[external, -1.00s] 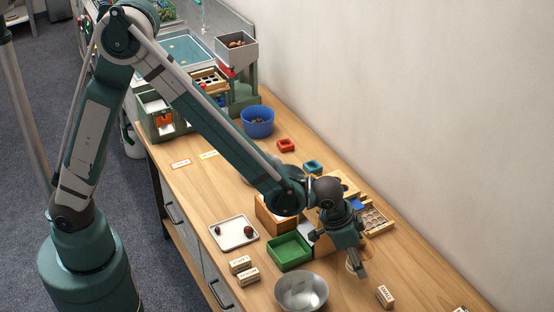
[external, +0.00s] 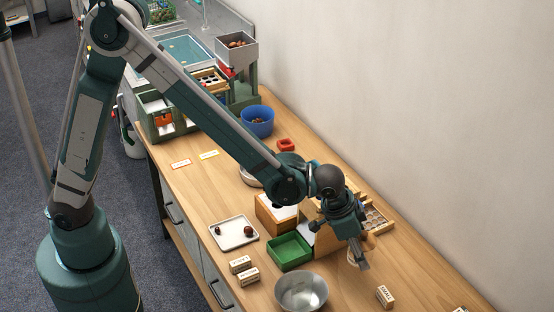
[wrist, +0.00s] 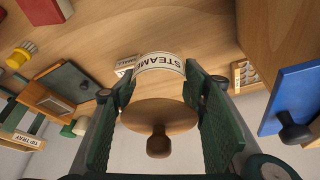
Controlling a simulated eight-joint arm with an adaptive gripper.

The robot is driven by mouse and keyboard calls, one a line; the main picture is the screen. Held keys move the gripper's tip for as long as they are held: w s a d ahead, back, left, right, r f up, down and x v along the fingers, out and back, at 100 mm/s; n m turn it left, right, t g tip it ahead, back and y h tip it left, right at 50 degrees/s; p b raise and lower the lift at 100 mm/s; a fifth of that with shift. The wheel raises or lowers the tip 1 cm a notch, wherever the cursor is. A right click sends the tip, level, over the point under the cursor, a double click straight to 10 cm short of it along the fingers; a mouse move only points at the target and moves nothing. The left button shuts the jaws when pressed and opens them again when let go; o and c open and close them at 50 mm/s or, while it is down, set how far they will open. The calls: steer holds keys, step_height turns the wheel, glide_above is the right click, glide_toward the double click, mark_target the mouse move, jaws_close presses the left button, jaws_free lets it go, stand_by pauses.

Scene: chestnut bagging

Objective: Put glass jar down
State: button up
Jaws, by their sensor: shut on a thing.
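My gripper (wrist: 160,90) is shut on the jar, one green finger on each side. In the external view my gripper (external: 360,258) points down at the right part of the wooden table (external: 345,290). Only a pale bit of the jar shows by the fingertips there. I cannot tell whether its base touches the table.
A metal bowl (external: 301,291), a green tray (external: 289,251) and a small labelled block (external: 385,297) stand around my gripper. A wooden rack with round holes (external: 376,217) lies behind it. A white tray (external: 234,233) is farther left. Bare table lies between the bowl and the labelled block.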

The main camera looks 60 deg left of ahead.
steer(key=w+a+r+n+y+p, duration=0.2)
steer(key=w+r+n, duration=0.4)
steer(key=w, duration=0.8)
step_height(320, 180, up, 2)
steer(key=shift+a+r+n+t+p, duration=0.15)
steer(key=shift+a+n+t+p, duration=0.2)
steer(key=shift+a+p, duration=0.5)
steer(key=shift+a, duration=0.15)
step_height(320, 180, down, 14)
steer(key=b, duration=0.2)
steer(key=shift+r+b, duration=0.2)
steer(key=shift+b, duration=0.15)
steer(key=shift+f+b, duration=0.45)
steer(key=shift+f, duration=1.8)
steer(key=shift+f, duration=0.15)
steer(key=o, duration=1)
